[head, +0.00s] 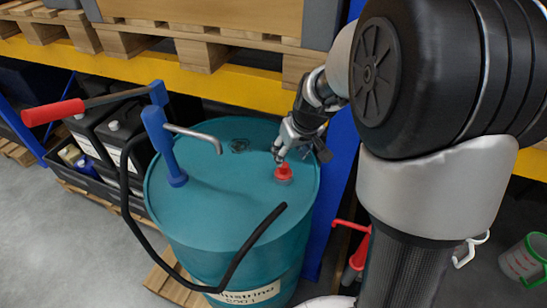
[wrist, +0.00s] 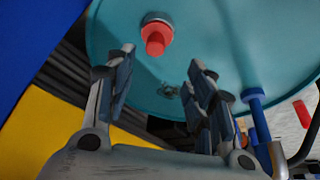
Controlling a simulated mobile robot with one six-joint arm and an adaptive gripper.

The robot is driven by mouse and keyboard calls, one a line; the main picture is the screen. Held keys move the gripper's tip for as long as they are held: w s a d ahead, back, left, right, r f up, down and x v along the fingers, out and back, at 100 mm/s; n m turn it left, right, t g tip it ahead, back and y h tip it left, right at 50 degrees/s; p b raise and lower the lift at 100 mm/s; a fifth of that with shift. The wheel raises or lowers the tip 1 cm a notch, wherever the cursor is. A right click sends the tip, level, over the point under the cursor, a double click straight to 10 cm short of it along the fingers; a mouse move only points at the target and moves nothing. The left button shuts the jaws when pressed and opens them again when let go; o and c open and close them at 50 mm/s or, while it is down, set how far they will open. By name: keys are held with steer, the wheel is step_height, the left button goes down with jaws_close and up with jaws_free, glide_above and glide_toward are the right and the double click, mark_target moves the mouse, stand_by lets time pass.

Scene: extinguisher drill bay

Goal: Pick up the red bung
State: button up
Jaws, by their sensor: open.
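The red bung (head: 283,173) sits upright on the top of the teal drum (head: 225,215), near its right rim. In the wrist view the bung (wrist: 156,38) shows a red knob on a wider base with a grey ring, a little beyond the fingertips and between their lines, nearer the left finger. My gripper (head: 299,150) is open and empty, just above and behind the bung in the head view. Its two fingers also show spread apart in the wrist view (wrist: 163,62). I see no contact between fingers and bung.
A blue hand pump (head: 168,150) with a grey spout, red-handled lever and black hose stands on the drum, left of the bung. A yellow rack beam (head: 200,82) with wooden pallets runs behind. Black canisters (head: 120,140) stand left. A green-rimmed bucket (head: 525,260) is far right.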

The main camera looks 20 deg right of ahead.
glide_above(284, 164)
steer(key=s, duration=0.3)
steer(key=f, duration=0.5)
steer(key=shift+a+b, duration=0.3)
steer(key=shift+b, duration=0.1)
steer(key=shift+w+d+b+x, duration=0.1)
steer(key=shift+w+b+x, duration=0.1)
steer(key=shift+x, duration=0.85)
steer(key=shift+w+d+b+x, duration=0.1)
steer(key=shift+d+b+x, duration=0.05)
steer(key=shift+x, duration=0.85)
steer(key=shift+w+d+b+x, duration=0.1)
steer(key=shift+b+x, duration=0.1)
steer(key=shift+x, duration=0.85)
steer(key=shift+r, duration=0.2)
steer(key=shift+c, duration=0.5)
jaws_close()
